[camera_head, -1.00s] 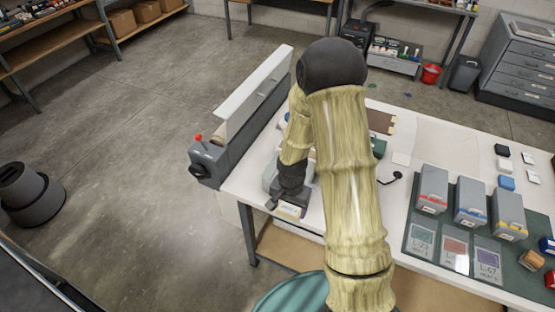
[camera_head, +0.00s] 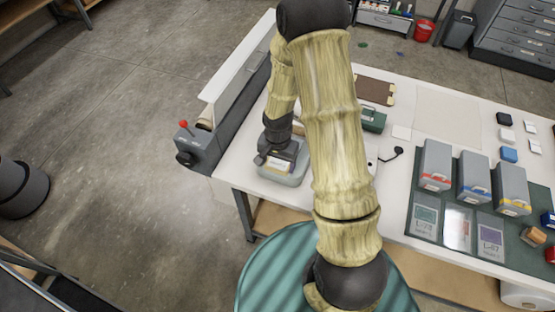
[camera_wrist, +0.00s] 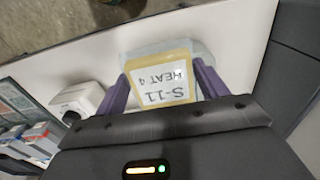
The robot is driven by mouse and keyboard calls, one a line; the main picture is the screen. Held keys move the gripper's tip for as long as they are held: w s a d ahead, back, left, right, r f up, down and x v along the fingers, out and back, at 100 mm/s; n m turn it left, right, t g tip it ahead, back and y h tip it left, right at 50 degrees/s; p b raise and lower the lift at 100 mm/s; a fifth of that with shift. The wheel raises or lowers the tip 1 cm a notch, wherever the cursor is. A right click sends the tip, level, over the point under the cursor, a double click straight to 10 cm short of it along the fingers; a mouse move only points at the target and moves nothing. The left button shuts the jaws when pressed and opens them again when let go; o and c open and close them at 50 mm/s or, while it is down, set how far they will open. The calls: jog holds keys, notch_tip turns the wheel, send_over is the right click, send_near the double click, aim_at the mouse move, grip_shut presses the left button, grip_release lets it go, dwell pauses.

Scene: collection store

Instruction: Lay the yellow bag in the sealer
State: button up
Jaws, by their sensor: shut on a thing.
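My gripper (camera_head: 277,160) is shut on the yellow bag (camera_wrist: 162,90), which has a yellow border and a white label reading S-11 HEAT 4. The purple fingers stand at either side of it in the wrist view. In the head view the bag (camera_head: 278,166) shows small under my gripper, over a pale grey-blue tray (camera_head: 296,180). I cannot tell whether it touches the tray. The sealer (camera_head: 208,146) is a long grey machine with a raised white lid (camera_head: 240,62) and a red knob, along the table's left edge, left of my gripper. My arm hides part of it.
The white table (camera_head: 240,175) has bare space between the sealer and the tray. Grey boxes (camera_head: 472,178) with coloured stripes stand on a green mat (camera_head: 425,237) at the right. A green box (camera_head: 373,119) stands behind my arm. A teal striped round surface (camera_head: 262,275) is at the front.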

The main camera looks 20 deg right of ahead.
jog(key=shift+w+d+f, duration=0.8)
jog(key=shift+w+f, duration=0.05)
jog(key=shift+w, duration=0.25)
jog(key=shift+w+d+f, duration=0.8)
jog(key=shift+w, duration=0.25)
jog(key=shift+w+d+f+b, duration=0.15)
jog(key=shift+w+d+f, duration=0.15)
jog(key=shift+w+d, duration=0.35)
jog(key=shift+w+d+f+b, duration=0.1)
jog(key=shift+w+d+f, duration=0.3)
jog(key=shift+w, duration=0.5)
jog(key=shift+w+d+f+b, duration=0.15)
jog(key=shift+w+d+f, duration=0.05)
jog(key=shift+w+d, duration=0.5)
jog(key=shift+a, duration=0.1)
jog(key=shift+f+b, duration=0.4)
jog(key=shift+f, duration=0.05)
jog(key=o, duration=1.1)
jog(key=shift+c, duration=0.2)
jog(key=shift+w+r, duration=0.1)
notch_tip(320, 180, up, 17)
jog(key=b, duration=0.4)
jog(key=shift+r, duration=0.15)
